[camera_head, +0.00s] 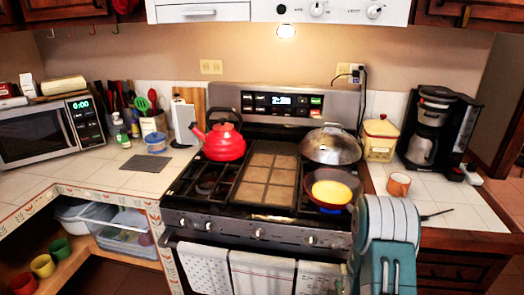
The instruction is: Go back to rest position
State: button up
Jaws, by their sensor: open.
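Part of my arm (388,225), grey and teal, rises at the lower right, in front of the stove's right end and the counter there. I cannot make out any gripper fingers in this view. The stove (257,232) is in the middle. A red kettle (225,145) stands on its back left, and a dark domed wok or lid (328,147) is at the back right. A pan (355,190) with yellow contents (331,193) sits at the front right, close behind my arm.
An orange mug (399,184), a coffee maker (428,130) and a thin dark item (437,213) are on the right counter. A yellow canister (380,140) stands behind. A microwave (45,132) is at left. Towels (262,272) hang on the stove front.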

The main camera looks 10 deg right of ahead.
jog(key=a+r+m+g+y, duration=0.2)
jog(key=a+r+m+g, duration=0.15)
jog(key=r, duration=0.45)
jog(key=a+r+m+g+y, duration=0.15)
jog(key=a+r+m, duration=0.25)
jog(key=r, duration=0.5)
jog(key=s+a+r+m+g, duration=0.2)
jog(key=s+r, duration=0.1)
jog(key=s, duration=0.4)
jog(key=s+a+r+m+g+y, duration=0.1)
jog(key=s+a+r+m+g, duration=0.1)
jog(key=s, duration=0.6)
jog(key=s+a+r+m+g, duration=0.1)
jog(key=s+r+m+g, duration=0.1)
jog(key=s, duration=0.6)
notch_tip(320, 180, up, 3)
jog(key=shift+a+f+m, duration=0.2)
jog(key=shift+a+m, duration=0.2)
jog(key=shift+m, duration=0.05)
